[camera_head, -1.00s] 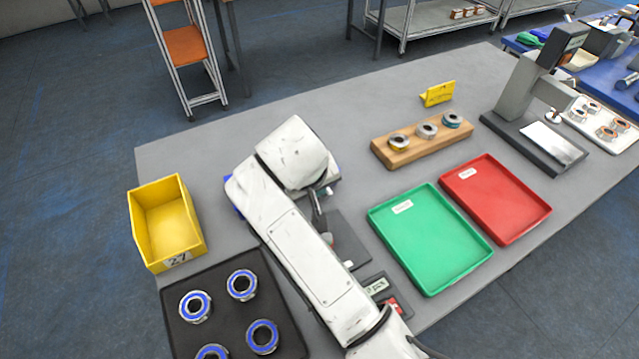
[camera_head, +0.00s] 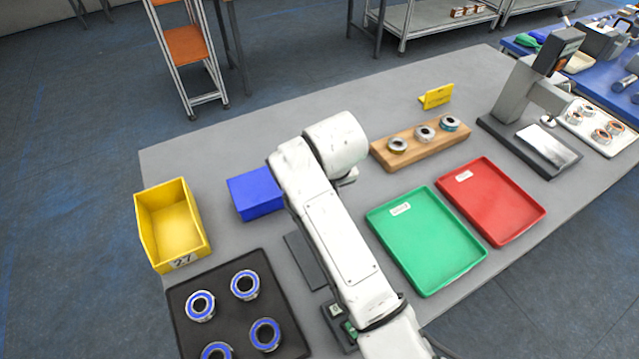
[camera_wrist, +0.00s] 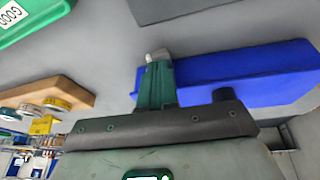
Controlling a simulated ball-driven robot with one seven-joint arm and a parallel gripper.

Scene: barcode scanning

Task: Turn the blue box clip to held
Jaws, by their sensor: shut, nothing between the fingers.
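The blue box (camera_head: 254,193) stands on the grey table, left of my arm, with part of its right side close behind the arm. It also fills much of the right of the wrist view (camera_wrist: 245,75). I cannot make out its clip in either view. My gripper (camera_wrist: 157,60) shows in the wrist view with its green fingers together and empty, in front of the box's left end in the picture. I cannot tell whether they touch it. In the head view my own arm mostly hides the gripper.
A yellow bin (camera_head: 172,225) and a black tray (camera_head: 178,291) of blue-ringed bearings lie to the left. A green tray (camera_head: 427,241), a red tray (camera_head: 492,202) and a wooden block (camera_head: 420,147) with rings lie to the right. A dark flat plate (camera_head: 304,262) is beside my arm.

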